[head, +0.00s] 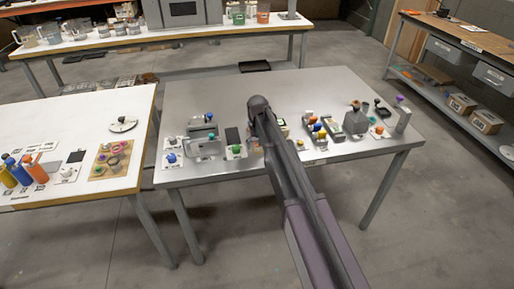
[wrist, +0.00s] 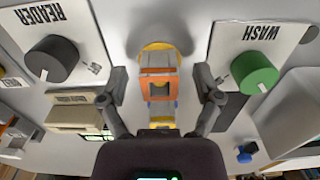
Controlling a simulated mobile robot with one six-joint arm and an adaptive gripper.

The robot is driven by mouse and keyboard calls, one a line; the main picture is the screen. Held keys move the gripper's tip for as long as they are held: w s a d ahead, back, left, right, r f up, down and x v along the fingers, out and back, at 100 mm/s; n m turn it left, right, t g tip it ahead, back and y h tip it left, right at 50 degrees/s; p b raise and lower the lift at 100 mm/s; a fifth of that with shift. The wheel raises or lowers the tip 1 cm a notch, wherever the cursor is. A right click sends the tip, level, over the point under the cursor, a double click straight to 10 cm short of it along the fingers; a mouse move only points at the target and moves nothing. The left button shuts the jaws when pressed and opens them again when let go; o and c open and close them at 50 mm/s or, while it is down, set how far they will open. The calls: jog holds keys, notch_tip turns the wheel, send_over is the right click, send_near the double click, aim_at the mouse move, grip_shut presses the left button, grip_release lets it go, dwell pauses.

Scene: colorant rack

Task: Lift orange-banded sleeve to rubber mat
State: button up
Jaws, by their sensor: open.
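The orange-banded sleeve (wrist: 158,84) shows in the middle of the wrist view as a grey piece with an orange band and yellow parts above and below it. My gripper (wrist: 161,82) is open, with one finger on each side of the sleeve and a visible gap on both sides. In the head view my arm covers the spot under the gripper, so the sleeve cannot be made out there. A dark flat pad (head: 233,136), which may be the rubber mat, lies on the metal table just left of my arm.
In the wrist view, a READER card with a dark knob (wrist: 53,59) lies left and a WASH card with a green knob (wrist: 254,74) lies right. A beige box (wrist: 75,112) sits near the left finger. The metal table's (head: 290,88) back half is mostly clear.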

aim_at(258, 151)
jog(key=shift+c, duration=0.2)
jog(key=c, duration=0.9)
jog(key=shift+r, duration=0.15)
notch_tip(258, 151, up, 3)
jog(key=p, duration=0.3)
jog(key=shift+r, duration=0.15)
jog(key=shift+s+r+p, duration=0.2)
jog(key=shift+s+p, duration=0.15)
jog(key=shift+p, duration=0.1)
jog(key=s+d, duration=0.1)
jog(key=s, duration=0.4)
jog(key=s+d, duration=0.1)
jog(key=s, duration=0.4)
jog(key=s+d+r+p, duration=0.1)
jog(key=s, duration=0.4)
jog(key=shift+d, duration=0.4)
